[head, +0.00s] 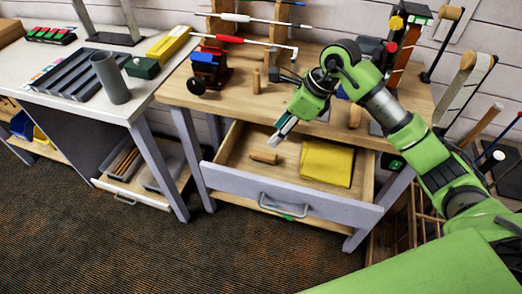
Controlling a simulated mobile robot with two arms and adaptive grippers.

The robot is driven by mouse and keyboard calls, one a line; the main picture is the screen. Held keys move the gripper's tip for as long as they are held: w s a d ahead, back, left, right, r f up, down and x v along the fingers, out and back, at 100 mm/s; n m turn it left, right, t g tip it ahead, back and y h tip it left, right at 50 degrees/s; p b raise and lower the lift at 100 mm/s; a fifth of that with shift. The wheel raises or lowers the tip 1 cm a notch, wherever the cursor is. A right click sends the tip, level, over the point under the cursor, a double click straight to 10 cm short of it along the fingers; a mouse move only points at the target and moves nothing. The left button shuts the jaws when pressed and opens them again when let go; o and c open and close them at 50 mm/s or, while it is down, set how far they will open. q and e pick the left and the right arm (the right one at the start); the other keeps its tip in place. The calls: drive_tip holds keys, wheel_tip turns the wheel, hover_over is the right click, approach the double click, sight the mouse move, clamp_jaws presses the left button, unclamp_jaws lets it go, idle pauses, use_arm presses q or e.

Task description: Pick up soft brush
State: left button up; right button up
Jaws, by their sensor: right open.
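An open drawer (325,203) under the wooden workbench holds a small wooden-backed piece (264,156), which looks like the soft brush; its bristles cannot be made out. It lies on the drawer floor at the left, apart from the yellow cloth. My right arm reaches in from the right. My right gripper (278,138) is open, above the drawer's back part, just up and right of the wooden piece and apart from it. My left gripper is not in view.
A folded yellow cloth (325,163) fills the drawer's right part. The workbench top (235,105) overhangs the drawer's back. A white bench (55,105) with a grey tray stands left.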

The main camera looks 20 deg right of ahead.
sight(265, 153)
drive_tip(key=shift+h, duration=0.4)
drive_tip(key=x, duration=0.2)
drive_tip(key=d+x, duration=0.1)
drive_tip(key=x, duration=0.2)
drive_tip(key=p+x, duration=0.1)
drive_tip(key=x, duration=0.2)
drive_tip(key=shift+d+f, duration=0.15)
drive_tip(key=shift+f, duration=0.1)
drive_tip(key=p+x, duration=0.1)
drive_tip(key=x, duration=0.3)
drive_tip(key=shift+f+p, duration=0.1)
drive_tip(key=shift+p, duration=0.25)
drive_tip(key=shift+w+a+f, duration=0.2)
drive_tip(key=shift+a+f, duration=0.05)
drive_tip(key=shift+f, duration=0.2)
clamp_jaws()
